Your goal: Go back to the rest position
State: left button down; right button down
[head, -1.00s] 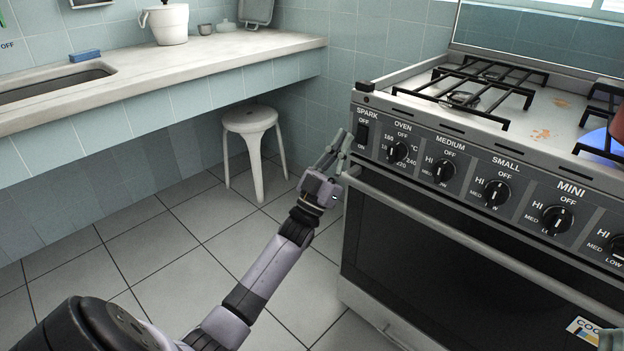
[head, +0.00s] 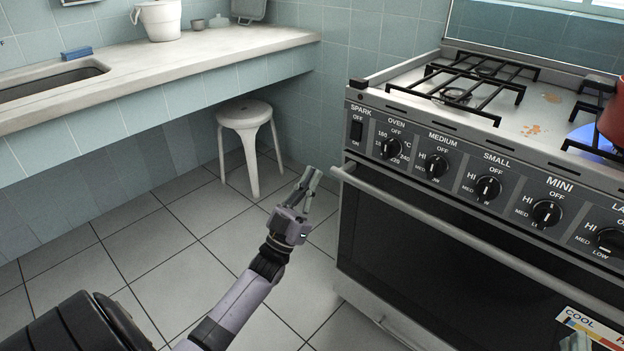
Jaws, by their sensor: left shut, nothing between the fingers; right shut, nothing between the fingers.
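My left gripper (head: 311,178) is in the middle of the head view, shut and empty. It hangs in the air just left of the oven door handle, apart from it, with its fingers pointing up and away. My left arm reaches it from the bottom edge. Only the grey fingertips of my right gripper (head: 576,342) show at the bottom right edge, in front of the oven door; they are shut and nothing shows in them. The rest of the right arm is out of view.
The stove (head: 440,215) with its knobs and handle bar (head: 450,237) fills the right side. A red pot (head: 612,118) stands on it. The tiled floor (head: 180,240) at left centre is clear.

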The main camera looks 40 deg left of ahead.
dwell(0.3)
